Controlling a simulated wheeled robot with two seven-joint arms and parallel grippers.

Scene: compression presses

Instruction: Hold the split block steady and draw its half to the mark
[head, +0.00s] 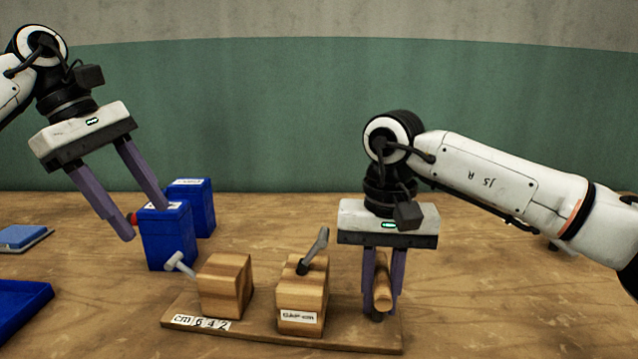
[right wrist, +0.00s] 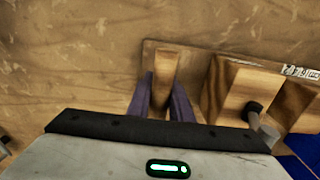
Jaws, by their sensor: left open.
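The split block stands on a thin wooden baseboard (head: 350,335): a left wooden half (head: 225,287) with a grey T-handle (head: 178,263), and a right wooden half (head: 302,297) with a dark lever (head: 315,250) on top and a "GAP cm" label. A gap separates them. A scale strip (head: 201,323) reading "cm 6 4 2" lies before the left half. My right gripper (head: 384,305) is shut on an upright wooden post (head: 382,284) at the board's right end; the post (right wrist: 164,70) also shows in the right wrist view. My left gripper (head: 145,222) is open and empty, above and left of the T-handle.
Two blue boxes (head: 165,238) stand behind the left half, one with a red part on its side. A blue pad (head: 20,236) on a grey base and a blue tray (head: 20,305) lie at the far left. The table right of the board is mostly clear.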

